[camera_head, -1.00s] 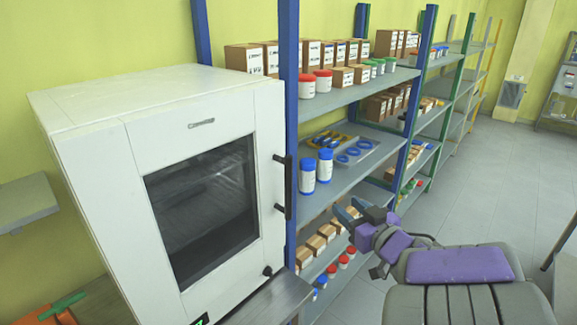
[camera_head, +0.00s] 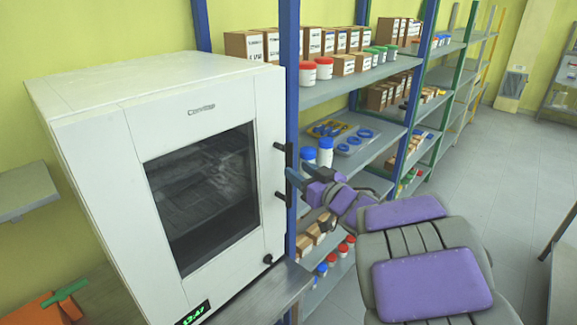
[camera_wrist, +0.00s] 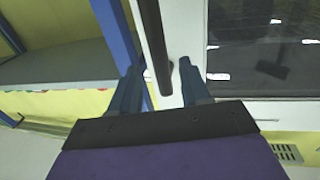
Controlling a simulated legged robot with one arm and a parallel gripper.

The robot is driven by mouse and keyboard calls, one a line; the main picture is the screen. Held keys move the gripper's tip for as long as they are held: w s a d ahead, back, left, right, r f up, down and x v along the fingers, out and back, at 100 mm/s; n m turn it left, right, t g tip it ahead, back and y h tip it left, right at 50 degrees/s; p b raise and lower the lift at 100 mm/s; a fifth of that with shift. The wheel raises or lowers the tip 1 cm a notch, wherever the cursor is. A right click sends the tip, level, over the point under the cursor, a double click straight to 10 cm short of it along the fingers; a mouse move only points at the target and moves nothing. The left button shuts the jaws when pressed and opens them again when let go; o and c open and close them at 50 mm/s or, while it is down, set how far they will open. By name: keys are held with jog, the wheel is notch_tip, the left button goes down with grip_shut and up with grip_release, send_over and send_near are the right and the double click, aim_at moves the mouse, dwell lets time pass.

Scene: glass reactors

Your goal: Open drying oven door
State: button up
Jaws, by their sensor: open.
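The drying oven (camera_head: 85,130) is a white box with a dark window in its door (camera_head: 212,190), at the left of the head view. The door is shut. Its black vertical handle (camera_head: 289,157) is on the door's right edge. My gripper (camera_head: 294,180) is at the handle, coming from the right. In the wrist view the dark handle bar (camera_wrist: 152,45) runs down between the two blue-grey fingers of my gripper (camera_wrist: 160,68). The fingers are open, one on each side of the bar's end, with gaps visible. Contact cannot be told.
Blue-framed shelving (camera_head: 340,85) with boxes and white jars stands right behind the oven, close to my arm. A metal surface (camera_head: 262,297) lies under the oven's front. An orange object (camera_head: 45,308) is at the lower left. Clear floor (camera_head: 490,180) is at the right.

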aim_at(292, 165)
jog(key=shift+x, duration=2.8)
grip_shut()
